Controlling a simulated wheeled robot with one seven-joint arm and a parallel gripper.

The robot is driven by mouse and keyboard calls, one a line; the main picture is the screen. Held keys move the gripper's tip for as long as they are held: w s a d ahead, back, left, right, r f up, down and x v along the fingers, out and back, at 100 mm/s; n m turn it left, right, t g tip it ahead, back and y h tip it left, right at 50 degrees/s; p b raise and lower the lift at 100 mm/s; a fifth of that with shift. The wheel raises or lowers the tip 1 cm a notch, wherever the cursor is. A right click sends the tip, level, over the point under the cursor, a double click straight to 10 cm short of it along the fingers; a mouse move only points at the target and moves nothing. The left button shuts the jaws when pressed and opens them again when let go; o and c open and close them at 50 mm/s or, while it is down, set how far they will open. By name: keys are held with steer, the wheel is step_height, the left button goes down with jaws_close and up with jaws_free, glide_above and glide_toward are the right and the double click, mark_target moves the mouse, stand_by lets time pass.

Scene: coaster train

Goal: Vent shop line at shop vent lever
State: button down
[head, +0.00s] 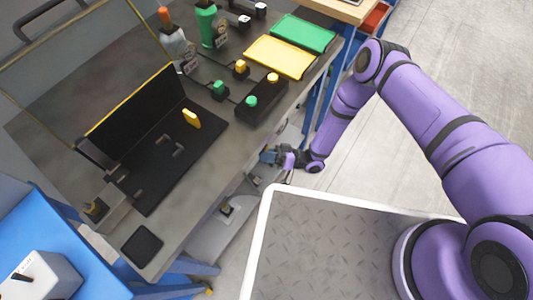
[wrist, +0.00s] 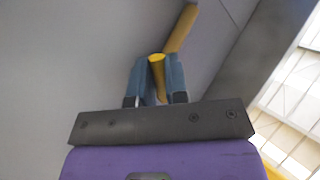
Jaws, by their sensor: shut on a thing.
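My gripper (head: 270,157) is low at the front side of the workbench (head: 222,172), below the top's edge. In the wrist view, the blue fingers of my gripper (wrist: 158,62) are closed on a yellow lever (wrist: 157,75), one finger on each side. A yellow bar (wrist: 182,30) slants up and right just beyond the fingertips; I cannot tell whether it is one piece with the lever. No label shows in the wrist view. In the head view the lever is hidden or too small to make out.
On the bench are a black case (head: 150,178), a green tray (head: 303,33), a yellow tray (head: 280,56), a black block with buttons (head: 263,97) and bottles (head: 207,24). A white-rimmed platform (head: 330,240) is in the foreground. Grey floor (head: 480,50) is open at right.

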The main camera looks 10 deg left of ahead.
steer(key=shift+r+m+y, duration=0.1)
steer(key=shift+m+y, duration=0.2)
steer(key=shift+m, duration=0.3)
steer(key=shift+s, duration=0.1)
steer(key=c, duration=1.1)
jaws_free()
steer(key=v, duration=1)
steer(key=shift+d, duration=0.4)
steer(key=shift+t, duration=0.3)
